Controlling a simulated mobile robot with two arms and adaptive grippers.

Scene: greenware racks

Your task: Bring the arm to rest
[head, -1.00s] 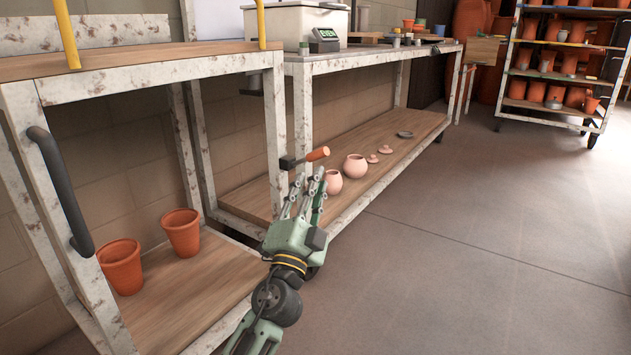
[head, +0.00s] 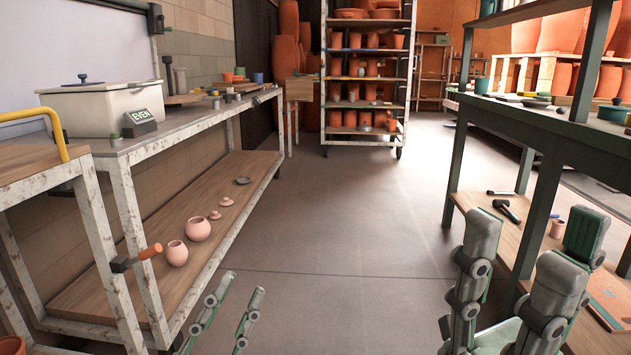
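My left gripper (head: 242,288) is at the bottom of the head view, left of centre. Its fingers stand apart with bare floor showing between them, and nothing is in it. Its palm is below the picture. My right gripper (head: 525,250) is large and close at the lower right. Its fingers point up and are spread apart, with nothing between them. Neither gripper is seen touching anything.
A white-framed bench (head: 118,160) with pink pots (head: 198,229) on its lower shelf stands at left. An orange-handled lever (head: 150,252) sticks out nearby. A dark-framed table (head: 545,140) is at right, near my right gripper. The floor (head: 345,230) between is clear.

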